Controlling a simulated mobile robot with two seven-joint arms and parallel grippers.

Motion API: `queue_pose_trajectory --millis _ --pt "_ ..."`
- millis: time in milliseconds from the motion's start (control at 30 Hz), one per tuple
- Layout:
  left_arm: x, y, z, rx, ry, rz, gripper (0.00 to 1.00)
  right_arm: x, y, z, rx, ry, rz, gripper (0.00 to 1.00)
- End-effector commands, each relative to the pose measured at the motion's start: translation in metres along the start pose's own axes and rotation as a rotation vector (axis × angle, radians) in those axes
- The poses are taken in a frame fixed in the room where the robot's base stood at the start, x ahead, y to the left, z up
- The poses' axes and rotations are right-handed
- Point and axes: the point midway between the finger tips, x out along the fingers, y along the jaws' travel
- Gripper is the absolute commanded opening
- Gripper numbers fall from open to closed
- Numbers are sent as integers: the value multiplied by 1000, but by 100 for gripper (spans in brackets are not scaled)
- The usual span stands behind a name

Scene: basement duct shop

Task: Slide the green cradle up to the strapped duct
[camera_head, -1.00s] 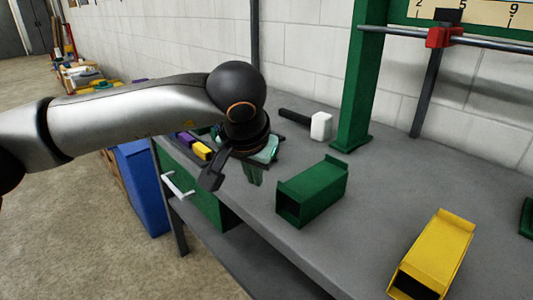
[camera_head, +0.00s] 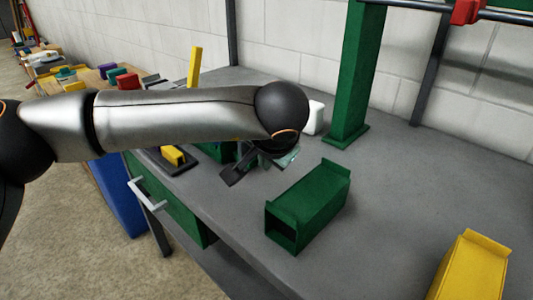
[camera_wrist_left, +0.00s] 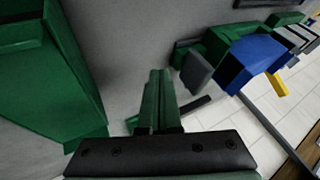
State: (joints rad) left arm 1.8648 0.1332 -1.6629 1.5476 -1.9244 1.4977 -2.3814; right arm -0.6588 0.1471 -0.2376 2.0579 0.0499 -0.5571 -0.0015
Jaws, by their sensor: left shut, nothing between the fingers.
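A green open-ended box with raised end flanges (camera_head: 308,205), which looks like the cradle, lies on the grey bench in the head view. A large green piece at the left of the left wrist view (camera_wrist_left: 45,75) appears to be the same box. My left gripper (camera_head: 264,160) is just behind and left of it, apart from it. Its green fingers (camera_wrist_left: 159,90) are together and empty in the left wrist view. I cannot make out a strapped duct for certain; the arm hides part of the far bench. My right gripper is not in view.
A yellow open-ended box (camera_head: 474,268) lies at the lower right. A green post (camera_head: 357,75) stands behind the green box. A white mallet head (camera_head: 314,118) shows behind my arm. A yellow block (camera_head: 172,155) lies left.

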Motion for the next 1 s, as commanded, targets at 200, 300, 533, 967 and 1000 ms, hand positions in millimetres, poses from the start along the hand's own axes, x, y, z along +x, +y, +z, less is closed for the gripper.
queue_pose_trajectory --millis 200,300,533,967,1000 --pt "35 -14 0 -4 -1 -1 0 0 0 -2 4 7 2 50" --pt "40 -25 0 -3 -1 -1 0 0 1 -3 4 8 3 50" --pt "46 -36 0 -2 1 0 0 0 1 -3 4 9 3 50" --pt "45 -36 0 -1 0 0 0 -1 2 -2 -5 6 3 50" --pt "45 -36 0 -1 0 0 0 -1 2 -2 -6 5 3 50"
